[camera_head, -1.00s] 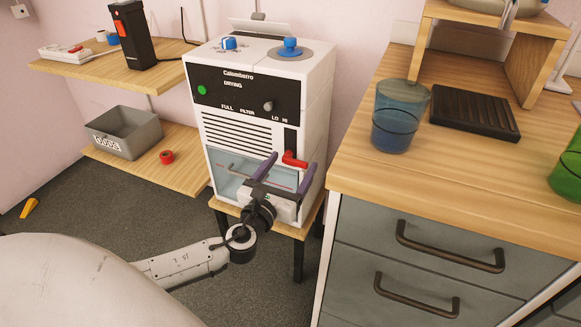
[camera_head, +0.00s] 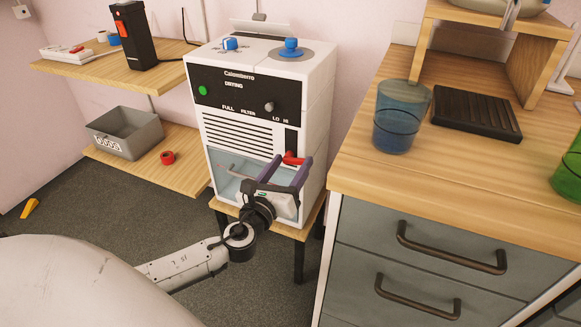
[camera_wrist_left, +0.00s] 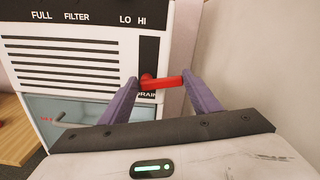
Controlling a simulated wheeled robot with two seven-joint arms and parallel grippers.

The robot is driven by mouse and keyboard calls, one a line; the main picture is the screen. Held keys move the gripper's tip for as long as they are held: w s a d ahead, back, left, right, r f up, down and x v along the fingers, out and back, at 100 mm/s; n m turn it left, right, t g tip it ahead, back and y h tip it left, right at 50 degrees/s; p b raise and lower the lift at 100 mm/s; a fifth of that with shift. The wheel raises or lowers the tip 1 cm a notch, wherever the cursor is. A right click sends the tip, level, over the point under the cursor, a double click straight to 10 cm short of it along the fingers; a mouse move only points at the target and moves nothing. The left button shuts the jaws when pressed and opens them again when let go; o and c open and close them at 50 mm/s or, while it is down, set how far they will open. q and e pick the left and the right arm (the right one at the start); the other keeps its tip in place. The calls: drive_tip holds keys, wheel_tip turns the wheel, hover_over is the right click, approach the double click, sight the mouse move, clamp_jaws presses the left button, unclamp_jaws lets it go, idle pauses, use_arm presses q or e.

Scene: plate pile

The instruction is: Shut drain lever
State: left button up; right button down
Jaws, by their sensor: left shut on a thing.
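The red drain lever (camera_head: 293,160) is on the lower right front of the white drying machine (camera_head: 313,125). In the left wrist view the lever (camera_wrist_left: 168,82) points sideways to the right from its pivot on a black strip, just above a partly hidden "DRAIN" label. My left gripper (camera_head: 293,159) is in front of the machine. My right gripper is not in view.
A wooden counter (camera_head: 460,175) with grey drawers stands close on the right, with a blue cup (camera_head: 402,118) on it. Wooden shelves with a grey bin (camera_head: 125,132) and a red ring (camera_head: 167,157) are on the left. A clear panel (camera_head: 228,178) is low on the machine.

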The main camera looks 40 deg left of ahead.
use_arm(q)
drive_tip(key=n, duration=0.3)
drive_tip(key=shift+a+r+n, duration=0.15)
drive_tip(key=shift+r+n, duration=0.25)
drive_tip(key=n, duration=0.3)
drive_tip(key=shift+s+a+r+n+b, duration=0.1)
drive_tip(key=shift+a+r+n+b, duration=0.2)
drive_tip(key=shift+a+b, duration=0.05)
drive_tip(key=shift+s+a+r+n, duration=0.1)
drive_tip(key=shift+a+n, duration=0.2)
drive_tip(key=shift+n, duration=0.95)
drive_tip(key=shift+a+r+n, duration=0.1)
drive_tip(key=shift+a+n, duration=0.15)
drive_tip(key=shift+n, duration=0.95)
drive_tip(key=shift+s+a+n, duration=0.1)
drive_tip(key=shift+a+n, duration=0.2)
drive_tip(key=shift+n, duration=0.95)
drive_tip(key=shift+a+p, duration=0.1)
drive_tip(key=shift+p, duration=0.2)
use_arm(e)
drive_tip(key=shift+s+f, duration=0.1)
use_arm(q)
drive_tip(key=shift+n, duration=0.3)
drive_tip(key=o, duration=1)
drive_tip(key=shift+c, duration=0.2)
drive_tip(key=shift+a+f, duration=0.1)
